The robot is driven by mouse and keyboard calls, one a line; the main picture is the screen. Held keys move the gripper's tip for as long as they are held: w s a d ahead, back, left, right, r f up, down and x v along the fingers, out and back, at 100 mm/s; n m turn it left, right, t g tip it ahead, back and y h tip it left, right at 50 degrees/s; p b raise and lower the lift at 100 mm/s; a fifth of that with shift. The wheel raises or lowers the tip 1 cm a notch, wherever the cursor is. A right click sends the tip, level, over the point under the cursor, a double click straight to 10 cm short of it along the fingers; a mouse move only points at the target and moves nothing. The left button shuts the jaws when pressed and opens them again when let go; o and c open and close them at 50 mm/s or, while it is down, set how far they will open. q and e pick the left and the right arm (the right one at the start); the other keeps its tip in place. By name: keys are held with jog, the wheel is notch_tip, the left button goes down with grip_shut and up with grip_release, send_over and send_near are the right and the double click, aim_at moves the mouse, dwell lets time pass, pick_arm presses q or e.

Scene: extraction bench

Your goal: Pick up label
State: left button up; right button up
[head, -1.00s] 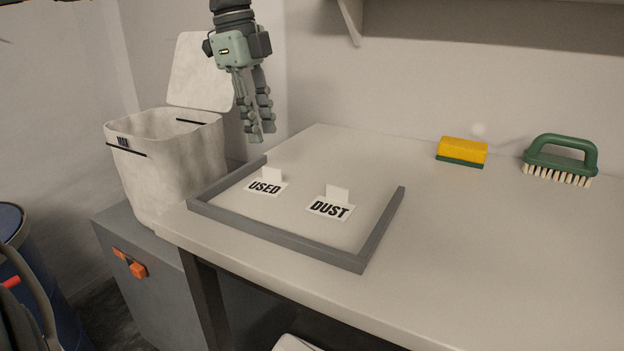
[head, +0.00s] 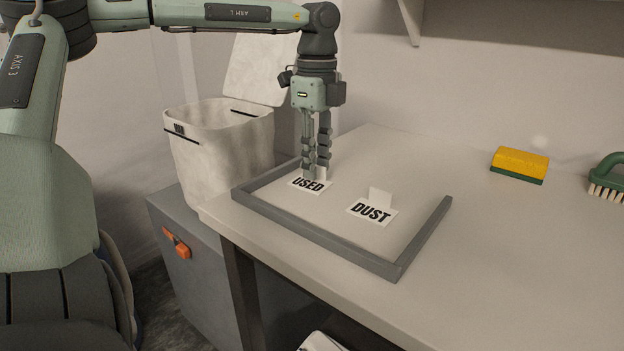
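Two white labels with upright tabs stand in a grey-edged tray area on the bench. The USED label (head: 310,186) is at the left and the DUST label (head: 371,212) is to its right. My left gripper (head: 314,172) points down over the USED label, its fingertips at the upright tab. The fingers partly hide the tab, and I cannot tell whether they grip it. The USED label still appears to lie flat on the surface. My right gripper is not in view.
The grey tray rim (head: 320,232) runs around the labels. A pale open-lidded bin (head: 215,150) stands left of the bench. A yellow-green sponge (head: 520,164) and a green brush (head: 608,178) lie at the right. The bench (head: 500,270) is clear in front.

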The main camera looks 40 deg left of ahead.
pick_arm(q)
jog(key=shift+c, duration=0.5)
grip_shut()
jog(key=shift+r, duration=0.1)
